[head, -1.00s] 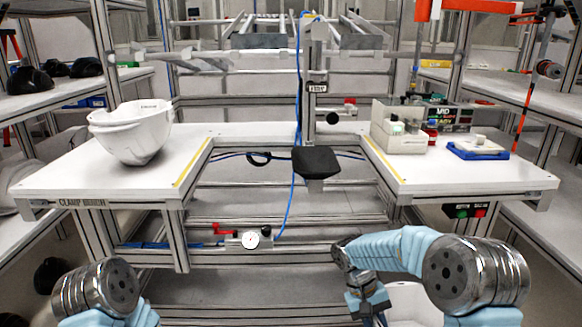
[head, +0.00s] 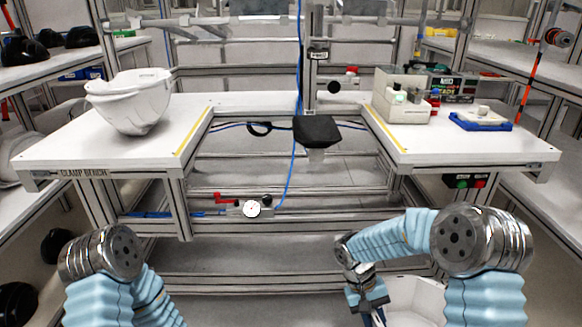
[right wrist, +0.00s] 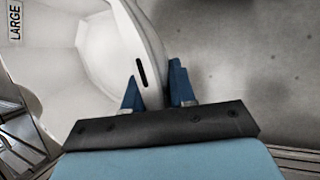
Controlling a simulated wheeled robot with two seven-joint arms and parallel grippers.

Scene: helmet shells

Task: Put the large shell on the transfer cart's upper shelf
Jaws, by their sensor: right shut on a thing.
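A white shell with a LARGE label (right wrist: 15,20) fills the left of the right wrist view. My right gripper (right wrist: 155,88) is shut on its rim, with one blue finger on each side. In the head view the right gripper (head: 372,312) is at the bottom edge, with part of the white large shell (head: 412,298) beside it, mostly cut off. My left arm (head: 100,252) shows at the lower left, but its gripper is out of frame. I cannot make out the transfer cart or its upper shelf.
Another white shell (head: 135,103) stands on the left of the clamp bench (head: 60,160). The bench's right side holds a bin (head: 402,95) and a blue tray (head: 480,121). A dark pad (head: 317,130) hangs in the central gap. Side shelves flank the bench.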

